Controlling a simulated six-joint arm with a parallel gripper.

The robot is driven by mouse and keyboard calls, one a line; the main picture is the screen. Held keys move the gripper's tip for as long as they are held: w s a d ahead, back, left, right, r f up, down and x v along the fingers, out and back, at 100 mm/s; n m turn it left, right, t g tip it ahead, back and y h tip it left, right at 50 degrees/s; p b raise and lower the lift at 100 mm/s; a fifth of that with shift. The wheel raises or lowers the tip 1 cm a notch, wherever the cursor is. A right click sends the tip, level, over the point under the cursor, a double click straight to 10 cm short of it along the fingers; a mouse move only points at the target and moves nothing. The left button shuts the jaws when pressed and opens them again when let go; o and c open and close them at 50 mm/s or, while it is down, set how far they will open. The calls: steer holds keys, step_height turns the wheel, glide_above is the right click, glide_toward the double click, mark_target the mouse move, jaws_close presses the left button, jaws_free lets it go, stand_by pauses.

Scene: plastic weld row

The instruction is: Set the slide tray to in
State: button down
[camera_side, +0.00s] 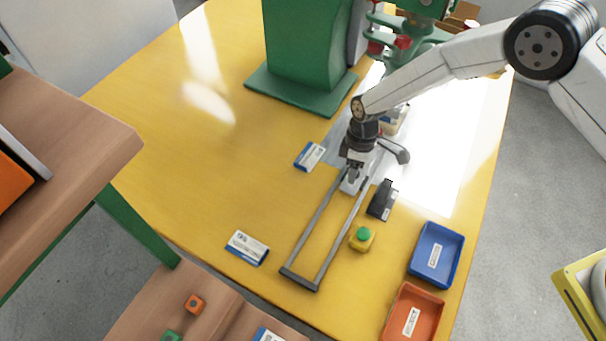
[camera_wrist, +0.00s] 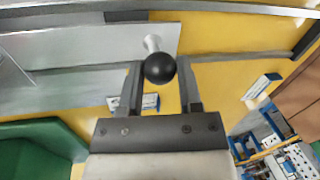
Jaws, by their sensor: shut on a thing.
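The slide tray (camera_side: 340,141) is a light grey plate at the far end of two grey rails, partly hidden behind my gripper in the side view. In the wrist view the tray plate (camera_wrist: 100,45) fills the upper left. A black ball knob (camera_wrist: 160,68) on a short pale stem stands at the tray. My gripper (camera_side: 350,182) is at the far part of the rails. In the wrist view its two fingers (camera_wrist: 161,85) are on either side of the knob, shut on it.
The rails run to a dark end bar (camera_side: 298,281) near the table's front edge. A black block (camera_side: 382,200) and a green-topped yellow button box (camera_side: 362,238) stand right of them. A blue bin (camera_side: 450,245) and a red bin (camera_side: 425,297) are farther right. A green machine (camera_side: 305,50) stands behind.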

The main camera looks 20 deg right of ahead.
steer(key=w+d, duration=0.2)
steer(key=shift+w+d, duration=0.25)
steer(key=shift+w, duration=0.05)
steer(key=shift+c, duration=1.4)
jaws_free()
step_height(320, 180, up, 8)
steer(key=w, duration=0.1)
steer(key=shift+d+f, duration=0.15)
steer(key=shift+d, duration=0.25)
steer(key=shift+w, duration=0.1)
